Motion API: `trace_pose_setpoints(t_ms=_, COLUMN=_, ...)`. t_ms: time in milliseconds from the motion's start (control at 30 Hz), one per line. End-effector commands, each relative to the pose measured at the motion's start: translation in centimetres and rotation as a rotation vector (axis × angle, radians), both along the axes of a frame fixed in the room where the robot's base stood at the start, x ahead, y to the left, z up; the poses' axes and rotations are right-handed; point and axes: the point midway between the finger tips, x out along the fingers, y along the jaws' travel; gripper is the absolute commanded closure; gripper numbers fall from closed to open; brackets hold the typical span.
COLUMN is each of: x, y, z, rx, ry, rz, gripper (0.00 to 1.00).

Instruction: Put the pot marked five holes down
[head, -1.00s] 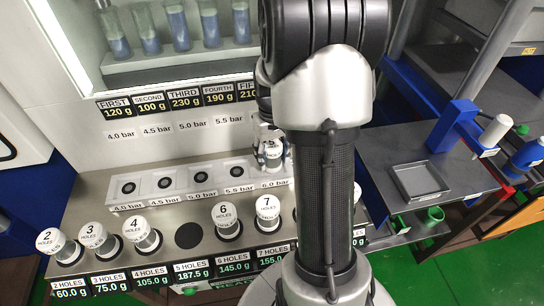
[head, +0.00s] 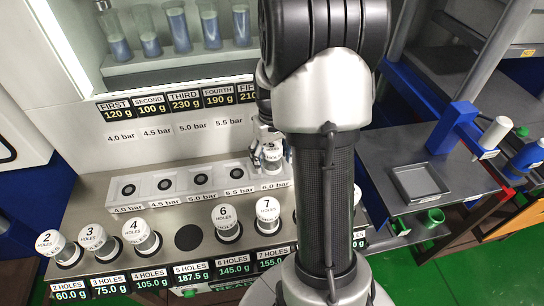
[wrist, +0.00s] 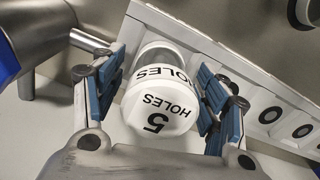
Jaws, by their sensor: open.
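The pot marked five holes (head: 273,155) is a clear cylinder with a white cap. It stands at the 6.0 bar place, the right end of the white pressure block (head: 150,200). In the wrist view its cap (wrist: 160,105) reads "5 HOLES". My gripper (head: 269,148) is open around it, with blue finger pads on both sides in the wrist view (wrist: 161,75). The pot's base is hidden there. In the front row, the round dark place (head: 188,237) above the label "5 HOLES 187.5 g" (head: 192,272) is empty.
Pots marked 2 (head: 58,246), 3 (head: 96,240), 4 (head: 140,235), 6 (head: 226,222) and 7 (head: 267,213) stand along the front row. My arm hides part of the row's right side. A shallow grey tray (head: 420,182) lies on the right-hand table.

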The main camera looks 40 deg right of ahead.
Motion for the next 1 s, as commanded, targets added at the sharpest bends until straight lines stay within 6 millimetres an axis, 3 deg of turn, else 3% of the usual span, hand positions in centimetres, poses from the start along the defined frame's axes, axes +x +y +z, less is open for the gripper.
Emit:
trace_pose_setpoints(t_ms=167, x=0.1, y=-0.1, z=2.5, rx=-0.002, ry=-0.003, rz=0.0, gripper=0.33)
trace_pose_setpoints(t_ms=500, x=0.1, y=0.0, z=9.7, rx=-0.003, ry=-0.004, rz=0.0, gripper=0.33)
trace_pose_setpoints(t_ms=767, x=0.0, y=0.2, z=12.4, rx=-0.003, ry=-0.004, rz=0.003, gripper=0.33)
trace_pose_setpoints(t_ms=867, x=-0.1, y=1.8, z=13.8, rx=-0.014, ry=-0.023, rz=0.021, gripper=0.33)
trace_pose_setpoints(t_ms=1000, x=-1.2, y=7.0, z=17.4, rx=-0.046, ry=-0.086, rz=0.078, gripper=0.33)
